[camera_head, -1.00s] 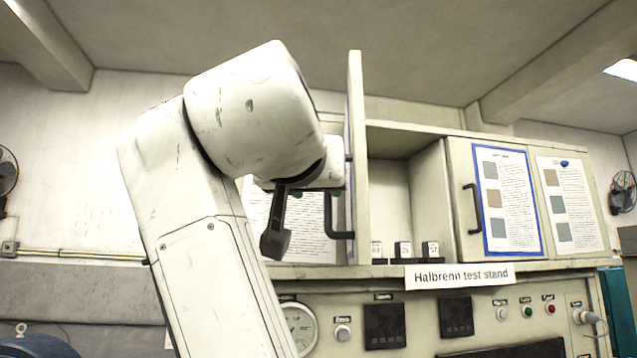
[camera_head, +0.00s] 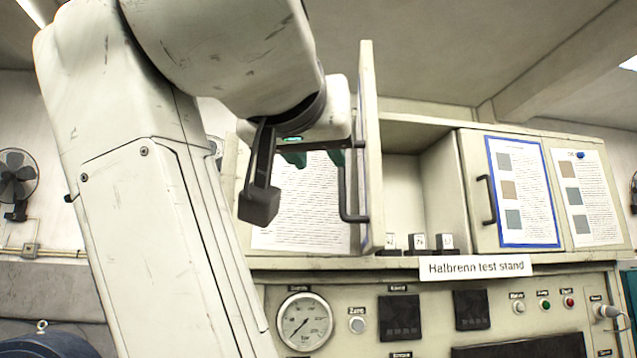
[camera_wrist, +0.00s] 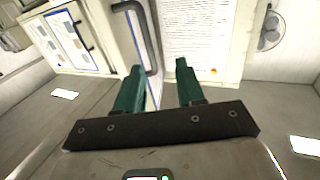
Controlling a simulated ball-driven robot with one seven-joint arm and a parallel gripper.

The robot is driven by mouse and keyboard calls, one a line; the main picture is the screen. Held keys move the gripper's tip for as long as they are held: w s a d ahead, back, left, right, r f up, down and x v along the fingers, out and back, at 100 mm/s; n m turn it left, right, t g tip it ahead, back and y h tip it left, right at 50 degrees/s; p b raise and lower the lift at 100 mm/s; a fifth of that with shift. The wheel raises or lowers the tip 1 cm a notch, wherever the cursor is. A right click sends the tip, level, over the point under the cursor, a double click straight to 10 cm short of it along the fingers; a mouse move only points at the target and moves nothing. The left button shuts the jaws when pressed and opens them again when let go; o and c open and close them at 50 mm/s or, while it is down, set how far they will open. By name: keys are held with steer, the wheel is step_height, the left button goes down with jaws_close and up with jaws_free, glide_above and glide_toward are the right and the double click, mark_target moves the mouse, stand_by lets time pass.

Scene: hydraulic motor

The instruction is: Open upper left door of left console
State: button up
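The upper left door (camera_head: 371,150) of the console stands swung open and is seen nearly edge-on in the head view. Its black bar handle (camera_head: 347,195) is on the door's left-facing side. The handle also shows in the wrist view (camera_wrist: 149,40), beyond my fingertips. My gripper (camera_head: 315,158) is open, its two green fingers pointing down in the head view, left of the door. In the wrist view the fingers (camera_wrist: 158,70) are apart with nothing between them. Contact between finger and door cannot be told.
The open compartment (camera_head: 403,190) holds several small dark blocks (camera_head: 418,242). A closed door with a blue-bordered notice (camera_head: 523,190) is to the right. A white notice panel (camera_head: 305,210) lies behind my gripper. The panel below carries a gauge (camera_head: 304,321) and displays. A fan (camera_head: 15,180) hangs at left.

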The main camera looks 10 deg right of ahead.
steer(key=shift+b+v, duration=0.3)
steer(key=shift+v, duration=1.3)
steer(key=shift+d, duration=0.1)
